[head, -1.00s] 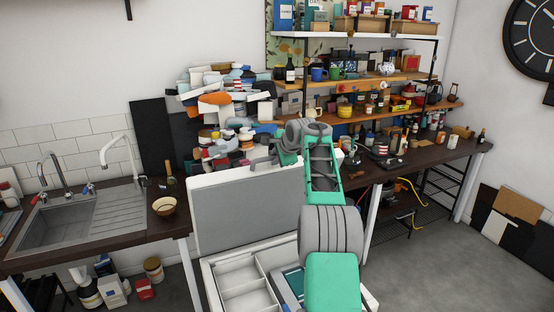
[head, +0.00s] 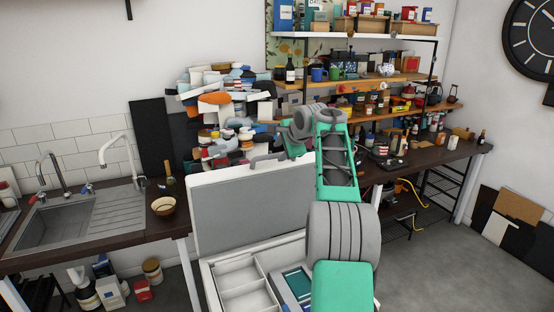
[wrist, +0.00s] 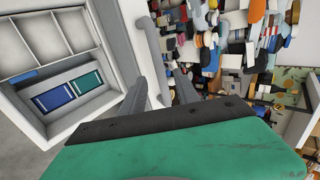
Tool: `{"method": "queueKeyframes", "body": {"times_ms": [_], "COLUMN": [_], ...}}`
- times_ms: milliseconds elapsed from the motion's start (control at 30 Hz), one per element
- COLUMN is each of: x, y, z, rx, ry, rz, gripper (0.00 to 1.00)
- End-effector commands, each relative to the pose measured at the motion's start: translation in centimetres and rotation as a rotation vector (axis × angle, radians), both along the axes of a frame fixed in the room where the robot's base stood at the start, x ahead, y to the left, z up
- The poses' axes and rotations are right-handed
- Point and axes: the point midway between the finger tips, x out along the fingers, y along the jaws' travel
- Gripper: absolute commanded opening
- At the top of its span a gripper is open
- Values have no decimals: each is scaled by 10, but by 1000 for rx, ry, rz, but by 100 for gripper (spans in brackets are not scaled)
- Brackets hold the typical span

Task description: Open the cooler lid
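The white cooler (head: 213,268) stands on the floor in front of the counter. Its lid (head: 237,210) is raised and stands near upright, with its grey inner side showing. A grey handle (head: 265,159) sits on the lid's upper edge; it also shows in the wrist view (wrist: 152,48). My gripper (wrist: 158,84) is open, its two fingers apart near the handle's lower end. I cannot tell whether they touch it. In the head view my arm covers part of the lid's right side and the cooler's front right.
Inside the cooler are white compartments (head: 241,280) and blue and green packs (wrist: 85,82). A dark counter (head: 140,228) with a sink stands behind left. Shelves (head: 385,80) and a pile of clutter (head: 225,100) are behind. Grey floor (head: 455,262) is free at the right.

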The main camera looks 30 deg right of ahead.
Motion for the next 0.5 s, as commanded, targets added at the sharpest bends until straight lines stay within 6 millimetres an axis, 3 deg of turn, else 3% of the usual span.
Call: {"method": "queueKeyframes", "body": {"times_ms": [100, 367, 500], "x": [-11, -13, -16], "y": [1, 2, -4], "z": [8, 11, -5], "rx": [1, 1, 2], "ry": [1, 2, 3], "rz": [-1, -1, -8], "gripper": [38, 38, 26]}}
